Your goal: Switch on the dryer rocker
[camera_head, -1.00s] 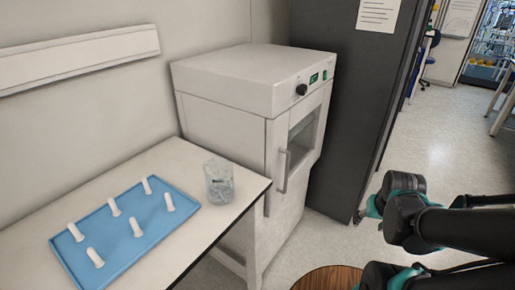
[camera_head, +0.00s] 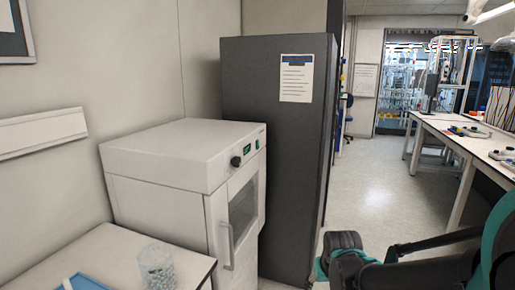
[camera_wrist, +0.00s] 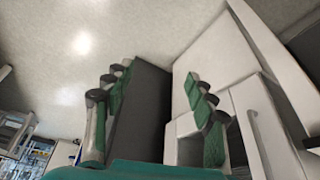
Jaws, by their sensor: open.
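The dryer (camera_head: 165,160) is a white cabinet with a control strip along the top of its front. The strip bears a black knob (camera_head: 236,161), a small dark display with green digits (camera_head: 247,149) and a small green rocker (camera_head: 257,144) at its right end. The rocker's position is too small to tell. In the wrist view my gripper (camera_wrist: 157,72) is open and empty, its green-and-black fingers apart. The dryer's white body (camera_wrist: 215,45) shows beyond the right finger, apart from it as far as I can tell. The rocker cannot be made out there.
A tall dark cabinet (camera_head: 275,130) with a paper notice stands right of the dryer. The dryer door has a vertical handle (camera_head: 228,248). A table with a glass beaker (camera_head: 156,268) and a blue tray (camera_head: 82,284) is at front left. Open floor (camera_head: 380,190) lies right.

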